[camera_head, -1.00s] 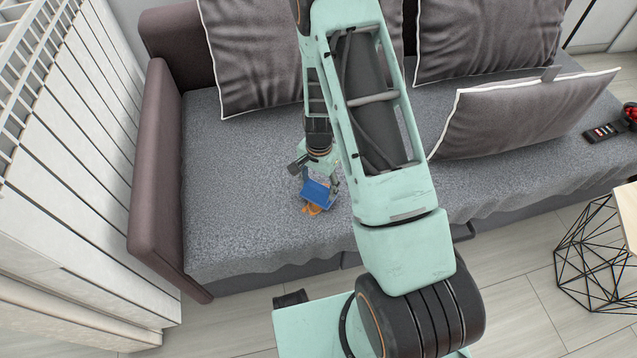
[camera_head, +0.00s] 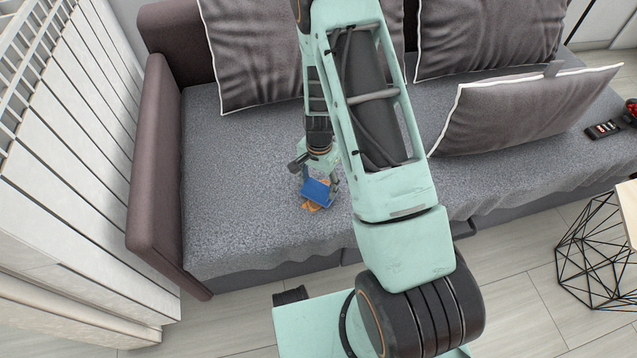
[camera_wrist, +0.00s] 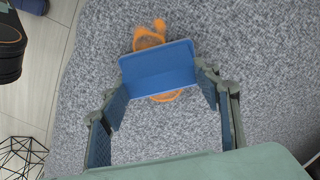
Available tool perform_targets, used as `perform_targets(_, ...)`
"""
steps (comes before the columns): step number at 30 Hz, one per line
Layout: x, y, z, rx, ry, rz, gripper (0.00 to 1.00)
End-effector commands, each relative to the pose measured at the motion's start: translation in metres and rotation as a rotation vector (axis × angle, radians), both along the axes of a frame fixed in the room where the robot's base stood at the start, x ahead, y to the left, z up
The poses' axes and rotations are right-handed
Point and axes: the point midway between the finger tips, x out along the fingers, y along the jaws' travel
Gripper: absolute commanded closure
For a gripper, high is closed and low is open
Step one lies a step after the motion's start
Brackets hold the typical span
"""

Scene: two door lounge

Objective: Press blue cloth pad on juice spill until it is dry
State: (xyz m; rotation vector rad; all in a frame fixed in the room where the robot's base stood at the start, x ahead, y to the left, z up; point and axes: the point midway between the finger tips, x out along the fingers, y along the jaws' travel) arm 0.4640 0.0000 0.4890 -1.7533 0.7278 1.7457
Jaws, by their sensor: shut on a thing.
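The blue cloth pad (camera_wrist: 158,68) is held between the two fingers of my gripper (camera_wrist: 162,82). The pad also shows in the head view (camera_head: 317,191), low over the grey sofa seat. The orange juice spill (camera_wrist: 149,34) lies on the seat fabric; parts of it show past both long edges of the pad, and the middle is hidden under it. In the head view the spill (camera_head: 311,206) shows just below the pad. I cannot tell whether the pad touches the fabric.
The grey sofa (camera_head: 235,190) has a brown armrest (camera_head: 155,165) on the left and large cushions (camera_head: 255,55) along its back. A remote (camera_head: 604,130) lies at the far right. A wire-frame table (camera_head: 597,250) stands at the lower right. The seat left of my gripper is clear.

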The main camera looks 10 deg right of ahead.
Motion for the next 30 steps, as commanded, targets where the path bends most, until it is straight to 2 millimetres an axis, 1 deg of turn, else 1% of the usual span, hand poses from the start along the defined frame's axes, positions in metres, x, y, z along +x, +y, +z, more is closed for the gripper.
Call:
perform_targets(24,0.0003,0.0000,-0.0105,0.000,0.000,0.000,0.62)
perform_targets(30,0.0002,0.0001,-0.0097,0.000,0.000,0.000,0.62)
